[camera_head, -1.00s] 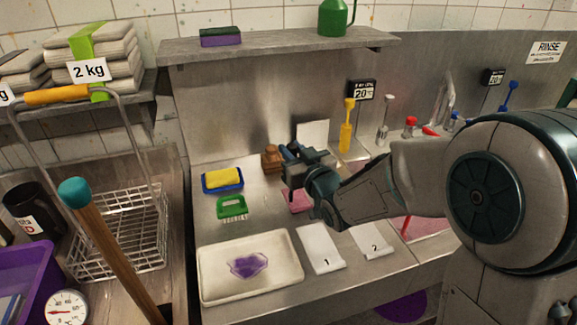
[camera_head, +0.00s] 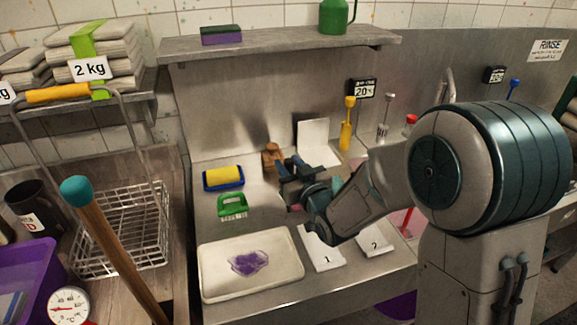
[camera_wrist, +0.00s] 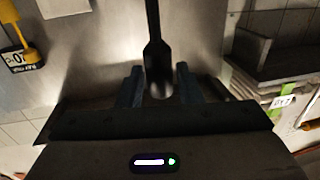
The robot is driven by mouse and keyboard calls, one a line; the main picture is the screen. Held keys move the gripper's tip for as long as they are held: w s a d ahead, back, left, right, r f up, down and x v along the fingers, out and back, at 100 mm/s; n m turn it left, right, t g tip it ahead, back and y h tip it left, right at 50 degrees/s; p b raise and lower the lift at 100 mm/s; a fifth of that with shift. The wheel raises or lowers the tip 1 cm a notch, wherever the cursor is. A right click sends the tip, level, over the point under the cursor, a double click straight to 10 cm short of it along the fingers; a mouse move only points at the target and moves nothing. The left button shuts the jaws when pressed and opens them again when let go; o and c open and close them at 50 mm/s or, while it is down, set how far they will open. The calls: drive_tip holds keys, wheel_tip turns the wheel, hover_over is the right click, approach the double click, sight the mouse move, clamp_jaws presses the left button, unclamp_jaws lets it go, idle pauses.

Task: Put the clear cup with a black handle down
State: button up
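The clear cup with a black handle (camera_wrist: 157,58) shows in the wrist view between the two blue-grey fingers of my gripper (camera_wrist: 160,82). Its black handle runs away from the fingers to the top of the picture, and the clear part is dim between the fingers. The fingers sit close on both sides of it, and my gripper looks shut on it. In the head view my gripper (camera_head: 290,170) is over the back middle of the steel counter (camera_head: 215,240). I cannot make out the cup there; my wrist hides that spot.
A brown wooden object (camera_head: 271,156) stands just left of my gripper. A yellow sponge in a blue dish (camera_head: 223,178), a green brush (camera_head: 232,206) and a white tray with purple stuff (camera_head: 204,270) lie left. Cards 1 (camera_head: 321,250) and 2 (camera_head: 375,240) lie in front.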

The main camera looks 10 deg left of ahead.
drive_tip(key=shift+o, duration=0.5)
drive_tip(key=shift+r, duration=0.1)
drive_tip(key=shift+r, duration=0.1)
drive_tip(key=shift+s+d, duration=0.3)
drive_tip(key=b+v, duration=1)
drive_tip(key=v, duration=0.1)
drive_tip(key=shift+b, duration=0.4)
drive_tip(key=shift+s, duration=0.15)
